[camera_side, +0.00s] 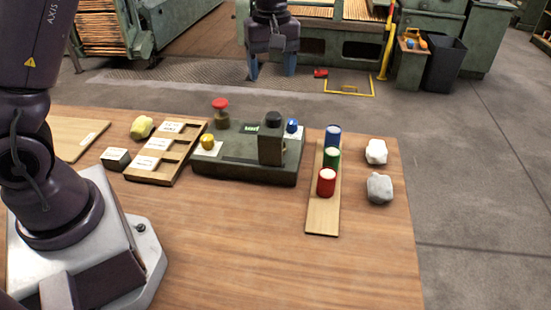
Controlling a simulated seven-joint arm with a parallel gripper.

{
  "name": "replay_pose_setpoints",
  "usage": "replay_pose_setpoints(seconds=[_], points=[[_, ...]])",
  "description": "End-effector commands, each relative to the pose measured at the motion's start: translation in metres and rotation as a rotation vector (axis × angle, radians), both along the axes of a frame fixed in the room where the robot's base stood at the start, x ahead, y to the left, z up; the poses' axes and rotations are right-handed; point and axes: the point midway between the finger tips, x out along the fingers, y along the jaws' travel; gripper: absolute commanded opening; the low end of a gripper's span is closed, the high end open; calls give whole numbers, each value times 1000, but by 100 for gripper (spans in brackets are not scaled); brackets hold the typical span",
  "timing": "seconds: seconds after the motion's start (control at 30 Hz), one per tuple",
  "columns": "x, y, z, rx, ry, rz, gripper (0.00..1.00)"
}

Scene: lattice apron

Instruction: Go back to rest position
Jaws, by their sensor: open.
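My gripper (271,67) is at the top middle of the side view, raised above the far edge of the table. Its two blue fingertips point down and stand apart, with nothing between them. It is clear of everything on the table. My arm's lower links and base fill the left side of the picture. The links between them and the gripper are out of the picture.
On the wooden table (250,257) stand a green control box (232,168), a wooden compartment tray (139,176), and a board (322,219) with red (326,184), green (332,159) and blue (333,136) cylinders. Two pale lumps (379,188) lie right. The front middle is bare.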

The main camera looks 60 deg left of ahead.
Motion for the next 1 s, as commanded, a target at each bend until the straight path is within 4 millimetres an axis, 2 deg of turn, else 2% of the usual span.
replay_pose_setpoints(seconds=[0.27,0.43,0.6,0.8,1.0], points=[[-66,-19,30,-2,-67,-535,65],[-118,-34,55,42,-154,-852,65],[-173,-46,70,126,-245,-1111,65],[-219,-54,78,229,-346,-1231,65],[-233,-57,91,290,-423,-1233,65]])
